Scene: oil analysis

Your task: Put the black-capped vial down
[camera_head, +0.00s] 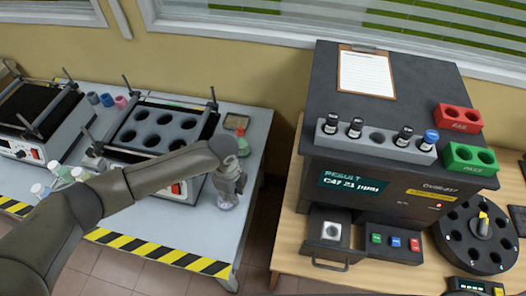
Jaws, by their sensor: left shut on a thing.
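My left arm reaches in from the lower left across the left table. My left gripper (229,187) points down over that table's right part. It is shut on a small, pale, glassy thing, taken as the black-capped vial (227,203); the gripper hides its cap. I cannot tell whether its bottom touches the table. A grey rack (364,150) on top of the dark analyzer holds black-capped vials and one blue-capped vial, with one empty hole in the middle. My right gripper is not in view.
The left table (257,130) carries a block with round wells (163,124) and white-capped flasks at left. A red FAIL block (459,118) and a green PASS block (470,158) sit on the analyzer (330,172). A black carousel (480,240) stands to its right. A floor gap separates the tables.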

